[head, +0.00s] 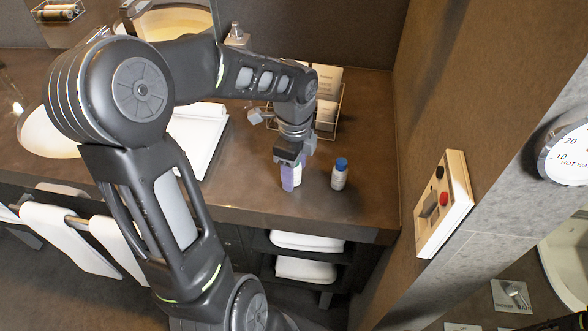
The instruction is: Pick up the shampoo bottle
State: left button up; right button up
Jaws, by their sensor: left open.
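A small purple bottle (289,181) stands on the dark vanity counter near its front edge. My left gripper (291,160) is directly above it, pointing down, with its fingers around or just over the bottle's top. The gripper is open, and its fingers hide the bottle's upper part. A white bottle with a blue cap (339,175) stands upright just to the right, apart from the gripper. I cannot read either label, so I cannot tell which one is the shampoo. My right gripper is not in view.
A wire rack (328,118) with cards or packets stands behind the gripper. A white folded towel or tray (203,128) and a round basin (45,133) lie to the left. Folded towels (306,270) sit on shelves below. A wall with a switch panel (443,203) closes the right side.

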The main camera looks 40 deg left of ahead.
pick_arm(q)
jog(key=shift+c, duration=0.3)
grip_shut()
dwell(0.4)
